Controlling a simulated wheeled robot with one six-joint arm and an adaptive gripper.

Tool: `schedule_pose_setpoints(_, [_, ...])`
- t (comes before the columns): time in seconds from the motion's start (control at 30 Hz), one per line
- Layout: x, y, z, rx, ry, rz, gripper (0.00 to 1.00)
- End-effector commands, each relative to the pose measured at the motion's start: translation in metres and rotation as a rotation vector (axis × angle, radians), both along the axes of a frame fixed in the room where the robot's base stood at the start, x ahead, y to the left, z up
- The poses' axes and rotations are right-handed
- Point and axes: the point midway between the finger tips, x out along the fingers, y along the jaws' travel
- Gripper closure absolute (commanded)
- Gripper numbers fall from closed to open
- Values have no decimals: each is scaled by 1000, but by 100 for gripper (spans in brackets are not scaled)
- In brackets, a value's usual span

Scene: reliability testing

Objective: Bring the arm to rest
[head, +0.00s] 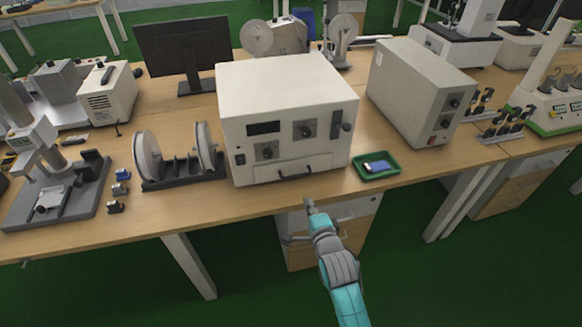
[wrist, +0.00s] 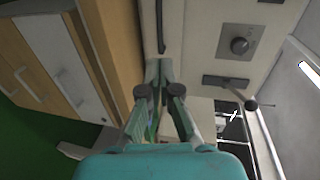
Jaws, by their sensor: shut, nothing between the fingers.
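My gripper (head: 309,204) is at the front edge of the wooden bench, in front of the large beige box instrument (head: 288,128). My teal and grey arm reaches up to it from the bottom of the head view. In the wrist view, my gripper (wrist: 158,68) has its fingertips together with nothing between them. The instrument's front panel (wrist: 200,50) with a knob fills the right of the wrist view. The fingertips appear close to the panel's dark handle, but I cannot tell whether they touch it.
A green tray (head: 377,166) with a small blue device lies right of the instrument. A reel stand (head: 181,167) stands to its left. A second beige box (head: 420,92) is behind the tray. Drawers (head: 300,256) are under the bench. The green floor in front looks clear.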

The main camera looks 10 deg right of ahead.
Motion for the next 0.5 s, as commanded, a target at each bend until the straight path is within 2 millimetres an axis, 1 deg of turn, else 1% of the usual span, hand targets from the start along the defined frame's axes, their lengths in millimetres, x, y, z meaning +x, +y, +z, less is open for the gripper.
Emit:
schedule_pose_setpoints(0.17, [-1,0,-1,-2,1,0,100])
schedule_pose_setpoints(0.27, [-11,0,-7,-25,5,6,100])
schedule_pose_setpoints(0.37, [-34,0,-19,-87,11,22,100])
schedule_pose_setpoints(0.47, [-69,0,-33,-184,19,47,100])
schedule_pose_setpoints(0.5, [-84,0,-38,-228,20,57,100])
